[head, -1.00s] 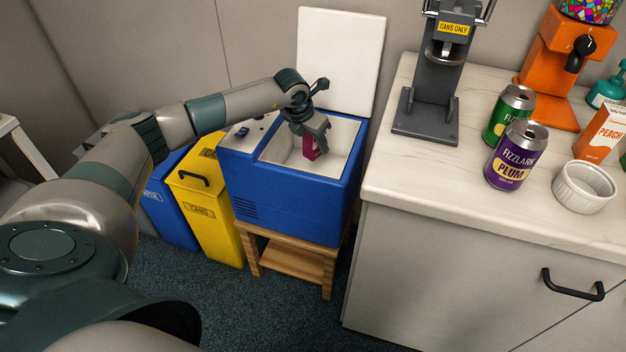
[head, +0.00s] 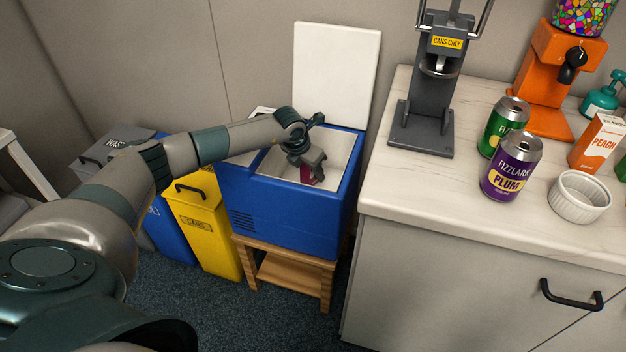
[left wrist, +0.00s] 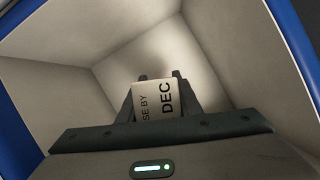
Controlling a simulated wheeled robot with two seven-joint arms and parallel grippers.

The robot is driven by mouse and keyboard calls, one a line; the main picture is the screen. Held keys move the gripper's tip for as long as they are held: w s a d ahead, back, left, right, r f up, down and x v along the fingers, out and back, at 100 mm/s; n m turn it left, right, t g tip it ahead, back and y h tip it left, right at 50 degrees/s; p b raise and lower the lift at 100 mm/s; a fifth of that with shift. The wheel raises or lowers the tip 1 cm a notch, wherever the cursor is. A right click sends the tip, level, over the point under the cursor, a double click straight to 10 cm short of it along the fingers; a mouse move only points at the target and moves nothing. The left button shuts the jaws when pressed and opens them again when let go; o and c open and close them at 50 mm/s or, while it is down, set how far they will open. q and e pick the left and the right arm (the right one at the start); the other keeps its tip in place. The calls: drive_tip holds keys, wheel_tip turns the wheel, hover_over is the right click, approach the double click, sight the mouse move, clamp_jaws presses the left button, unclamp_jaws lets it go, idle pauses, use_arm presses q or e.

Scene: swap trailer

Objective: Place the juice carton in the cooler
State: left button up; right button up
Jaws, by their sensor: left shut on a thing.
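The blue cooler (head: 285,212) stands on a small wooden stand, with its white lid (head: 336,70) raised at the back. My left gripper (head: 311,168) reaches down inside the cooler's opening. It is shut on a dark magenta carton (head: 306,175), mostly hidden by the gripper and the cooler's front wall. In the left wrist view, the carton's white end (left wrist: 158,100), printed with a use-by date, sits between the fingers, with the cooler's pale inner walls around it. I cannot tell whether the carton touches the floor of the cooler. My right gripper is not in view.
Yellow (head: 203,222) and blue bins stand left of the cooler. The counter (head: 400,185) on the right holds a grey can press (head: 425,115), a green can (head: 503,125), a purple can (head: 512,168), a peach carton (head: 597,142), a white ramekin (head: 580,195) and an orange dispenser (head: 552,75).

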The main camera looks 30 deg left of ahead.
sight(313, 180)
use_arm(q)
drive_tip(key=shift+f, duration=1.8)
drive_tip(key=shift+f, duration=0.15)
drive_tip(key=o, duration=1.2)
drive_tip(key=v, duration=1.2)
